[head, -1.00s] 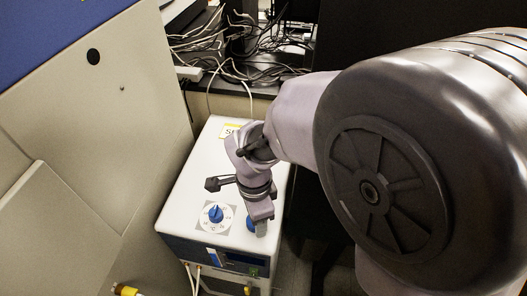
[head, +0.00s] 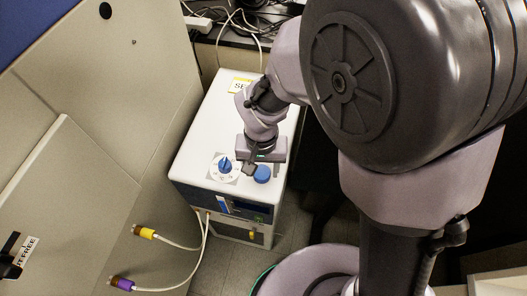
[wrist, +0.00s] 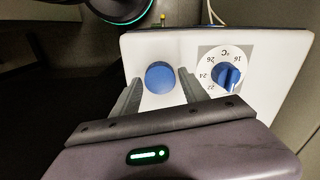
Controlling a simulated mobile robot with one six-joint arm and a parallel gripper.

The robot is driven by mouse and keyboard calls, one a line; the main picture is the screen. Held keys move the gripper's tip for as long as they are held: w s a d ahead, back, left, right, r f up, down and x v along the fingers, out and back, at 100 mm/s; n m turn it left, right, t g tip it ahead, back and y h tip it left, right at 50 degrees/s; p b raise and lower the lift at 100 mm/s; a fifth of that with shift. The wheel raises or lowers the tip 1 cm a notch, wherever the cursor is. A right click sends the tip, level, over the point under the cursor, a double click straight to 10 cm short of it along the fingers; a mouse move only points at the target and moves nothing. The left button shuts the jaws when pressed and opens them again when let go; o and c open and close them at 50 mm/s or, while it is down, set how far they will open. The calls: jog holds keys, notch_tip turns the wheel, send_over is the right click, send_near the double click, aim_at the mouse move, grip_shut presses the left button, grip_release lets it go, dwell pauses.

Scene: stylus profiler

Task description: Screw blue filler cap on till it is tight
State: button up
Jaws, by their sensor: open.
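The blue filler cap (head: 262,173) sits on the white top of the chiller box, near its front edge and right of the dial. In the wrist view the cap (wrist: 160,77) is a round blue disc between the two fingers. My gripper (wrist: 160,85) is open, with one finger on each side of the cap and visible gaps to it. In the head view my gripper (head: 262,160) is just behind and above the cap. I cannot tell whether the fingertips are down at cap height. The cap's thread is hidden.
A blue temperature knob (head: 225,164) on a white dial stands close left of the cap; the right finger in the wrist view is near this dial (wrist: 219,70). The white box (head: 205,130) has cables at its front. A large beige cabinet (head: 95,90) stands at left.

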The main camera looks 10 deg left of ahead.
jog(key=n+p, duration=0.1)
jog(key=n, duration=0.3)
jog(key=shift+s+r+n+p, duration=0.1)
jog(key=shift+r+n+p, duration=0.1)
jog(key=shift+n+p, duration=0.55)
jog(key=shift+n, duration=0.65)
jog(key=shift+f+n, duration=0.2)
jog(key=shift+n, duration=1)
